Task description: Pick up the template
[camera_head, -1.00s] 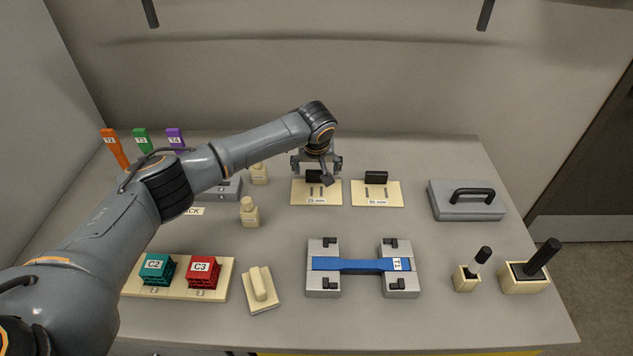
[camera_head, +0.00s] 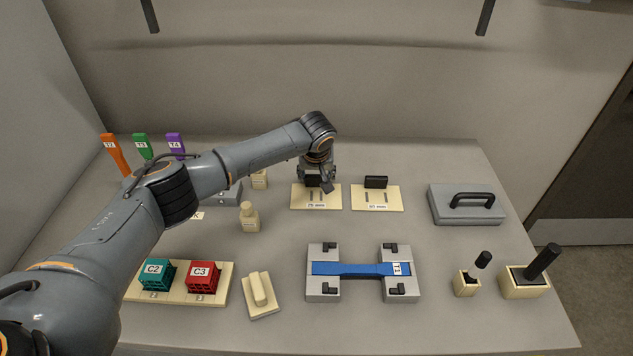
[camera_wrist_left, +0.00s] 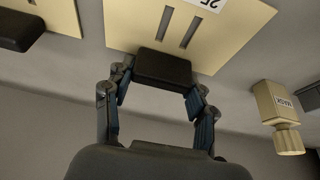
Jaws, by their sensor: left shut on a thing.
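The 25 mm template is a cream plate (camera_head: 300,200) with two slits, a label at its front edge and a black block handle at its back. My left gripper (camera_head: 317,181) is over its back edge, shut on the handle. In the left wrist view, the fingers (camera_wrist_left: 162,75) stand on both sides of the black handle (camera_wrist_left: 163,68), and the slotted plate (camera_wrist_left: 225,35) lies beyond it. The plate appears to rest on the table. A second template (camera_head: 377,200), with a similar black handle, lies just to the right. My right gripper is not in view.
A bottle (camera_head: 249,218) stands left of the templates. A blue specimen (camera_head: 345,269) lies across grey fixture blocks in front. A grey block with a handle (camera_head: 466,207) is at the right. Bare table lies between the templates and the fixture.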

